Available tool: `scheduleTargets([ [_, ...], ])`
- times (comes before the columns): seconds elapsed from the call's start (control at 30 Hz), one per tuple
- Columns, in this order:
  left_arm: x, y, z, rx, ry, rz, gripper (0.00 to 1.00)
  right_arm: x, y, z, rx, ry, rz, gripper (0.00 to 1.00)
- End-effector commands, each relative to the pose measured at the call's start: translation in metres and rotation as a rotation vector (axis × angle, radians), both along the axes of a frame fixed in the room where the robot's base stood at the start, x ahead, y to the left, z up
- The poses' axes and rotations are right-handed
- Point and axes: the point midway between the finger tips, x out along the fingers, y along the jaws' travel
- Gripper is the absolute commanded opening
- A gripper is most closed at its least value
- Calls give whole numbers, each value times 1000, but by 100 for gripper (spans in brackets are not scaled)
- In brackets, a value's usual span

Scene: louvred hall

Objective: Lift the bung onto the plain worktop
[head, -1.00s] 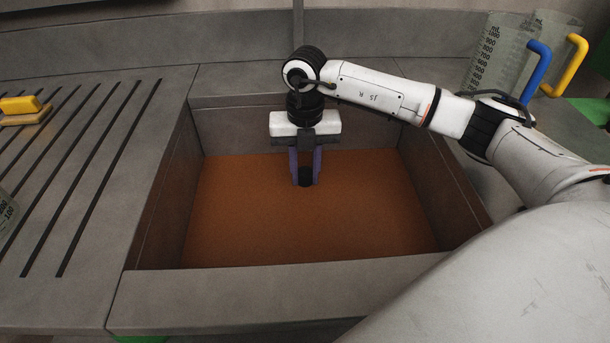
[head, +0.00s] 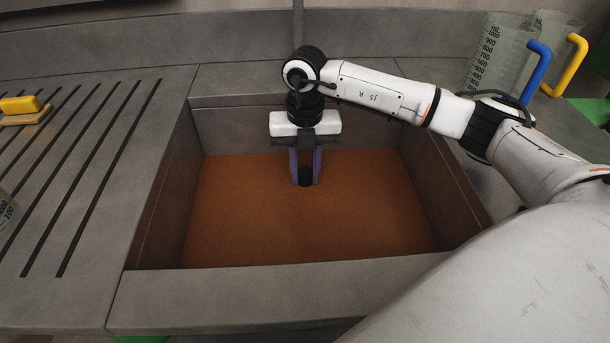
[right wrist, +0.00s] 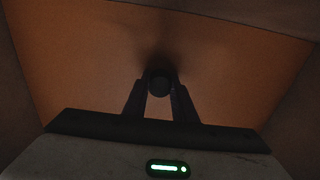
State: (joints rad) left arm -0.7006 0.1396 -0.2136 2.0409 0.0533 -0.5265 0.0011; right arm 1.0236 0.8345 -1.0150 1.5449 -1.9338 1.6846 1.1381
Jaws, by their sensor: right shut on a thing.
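The bung (head: 305,177) is a small dark, rounded piece inside the sink, low over its orange-brown floor. My right gripper (head: 305,180) reaches down into the sink and is shut on the bung, with a purple finger on each side of it. In the right wrist view the bung (right wrist: 159,84) sits between the two fingertips, with a dark shadow on the floor beyond it. I cannot tell whether the bung touches the floor. The plain worktop (head: 480,176) is probably the smooth grey surface right of the sink, partly hidden by my right arm. My left gripper is out of view.
The sink (head: 230,280) has raised walls around the gripper. A grooved drainer (head: 90,150) lies to the left, with a yellow-handled brush or block (head: 20,108) on it. Clear measuring jugs with a blue handle (head: 537,70) and a yellow handle (head: 570,65) stand at the back right.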

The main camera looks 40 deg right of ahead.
Motion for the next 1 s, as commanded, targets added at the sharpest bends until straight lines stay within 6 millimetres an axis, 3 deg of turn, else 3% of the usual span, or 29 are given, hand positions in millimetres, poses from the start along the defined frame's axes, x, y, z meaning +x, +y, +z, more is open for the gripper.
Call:
scheduleTargets([
  [0.57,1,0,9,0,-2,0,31,0,0,10,1,1,0,0],
  [1.0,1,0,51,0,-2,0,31,0,0,61,-1,-1,0,0],
])
